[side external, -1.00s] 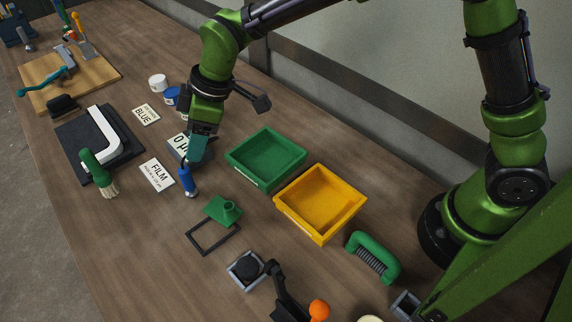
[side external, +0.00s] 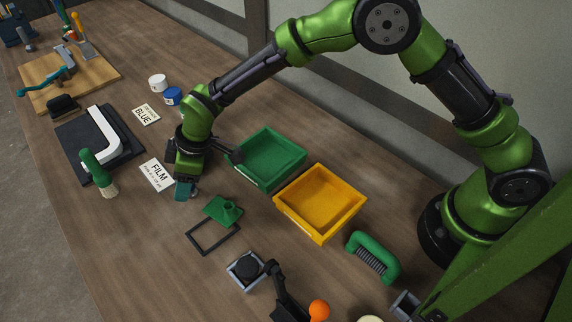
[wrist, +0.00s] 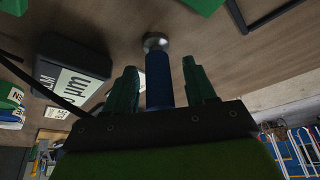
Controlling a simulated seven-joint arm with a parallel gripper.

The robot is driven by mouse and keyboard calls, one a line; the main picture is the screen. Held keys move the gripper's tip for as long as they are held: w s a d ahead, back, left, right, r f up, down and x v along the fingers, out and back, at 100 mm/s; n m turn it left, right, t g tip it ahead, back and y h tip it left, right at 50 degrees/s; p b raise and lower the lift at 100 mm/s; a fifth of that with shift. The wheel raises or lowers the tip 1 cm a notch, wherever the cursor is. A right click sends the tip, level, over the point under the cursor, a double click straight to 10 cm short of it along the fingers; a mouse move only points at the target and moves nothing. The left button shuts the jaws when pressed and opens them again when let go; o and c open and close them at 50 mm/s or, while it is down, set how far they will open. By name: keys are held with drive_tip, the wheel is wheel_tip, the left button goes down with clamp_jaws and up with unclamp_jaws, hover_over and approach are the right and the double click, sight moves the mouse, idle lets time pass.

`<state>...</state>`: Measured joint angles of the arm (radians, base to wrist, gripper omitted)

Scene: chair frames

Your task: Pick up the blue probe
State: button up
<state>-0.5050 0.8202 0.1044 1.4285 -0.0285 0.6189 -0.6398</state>
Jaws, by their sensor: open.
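The blue probe (wrist: 158,80) stands between the two green fingers of my gripper (wrist: 158,82) in the wrist view, its silver tip pointing away from the palm. The fingers are open, with a gap showing on each side of the probe. In the side view my gripper (side external: 184,190) is low over the table beside the FILM card (side external: 156,174), and it hides most of the probe.
A green tray (side external: 291,171) and a yellow tray (side external: 342,222) stand to the right. A dark block with a µm label (wrist: 85,85) is close by in the wrist view.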

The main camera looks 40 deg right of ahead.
clamp_jaws()
drive_tip(key=shift+r, duration=0.15)
